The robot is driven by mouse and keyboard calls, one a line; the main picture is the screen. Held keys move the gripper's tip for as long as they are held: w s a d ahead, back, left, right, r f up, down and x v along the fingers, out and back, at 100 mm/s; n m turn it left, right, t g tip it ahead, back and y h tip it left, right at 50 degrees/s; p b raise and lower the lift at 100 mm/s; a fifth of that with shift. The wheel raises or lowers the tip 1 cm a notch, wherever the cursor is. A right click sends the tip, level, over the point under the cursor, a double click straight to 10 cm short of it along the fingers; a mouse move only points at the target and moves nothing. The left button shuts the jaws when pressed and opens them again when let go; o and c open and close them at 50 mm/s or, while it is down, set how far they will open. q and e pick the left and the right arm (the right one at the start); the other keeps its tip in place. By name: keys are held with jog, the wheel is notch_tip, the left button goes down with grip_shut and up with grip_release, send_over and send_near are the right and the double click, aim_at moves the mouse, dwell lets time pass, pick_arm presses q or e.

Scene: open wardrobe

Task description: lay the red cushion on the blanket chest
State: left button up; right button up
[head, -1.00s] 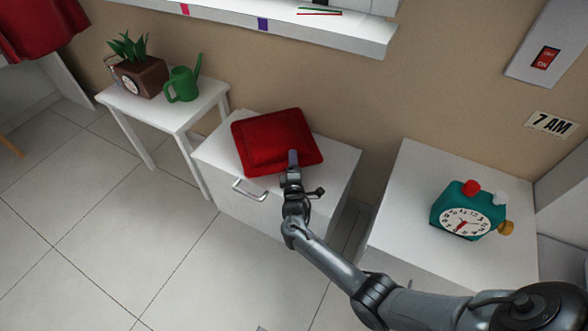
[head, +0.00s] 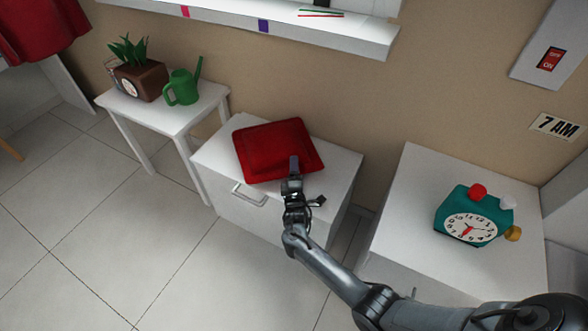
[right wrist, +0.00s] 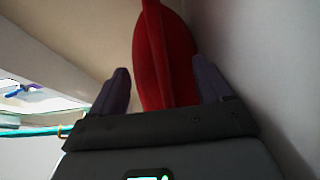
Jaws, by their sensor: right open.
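The red cushion (head: 275,145) lies flat on top of a white chest (head: 340,170) with a metal handle on its front; I take this to be the blanket chest. My right gripper (head: 293,168) is at the cushion's near edge in the head view. In the right wrist view the gripper (right wrist: 162,88) is open. The cushion (right wrist: 165,50) shows edge-on between its two dark fingers, with a gap on each side. One finger hides a small part of the cushion in the head view. My left gripper is not in view.
A white side table (head: 180,118) left of the chest holds a potted plant (head: 138,75) and a green watering can (head: 183,87). A white cabinet (head: 415,200) on the right bears a teal clock (head: 470,215). A window sill (head: 340,38) juts out above. The tiled floor is clear.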

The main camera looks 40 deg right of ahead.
jog(key=p+v, duration=0.5)
jog(key=v, duration=0.6)
jog(key=shift+a, duration=0.1)
jog(key=shift+s+a, duration=0.15)
jog(key=shift+s, duration=0.05)
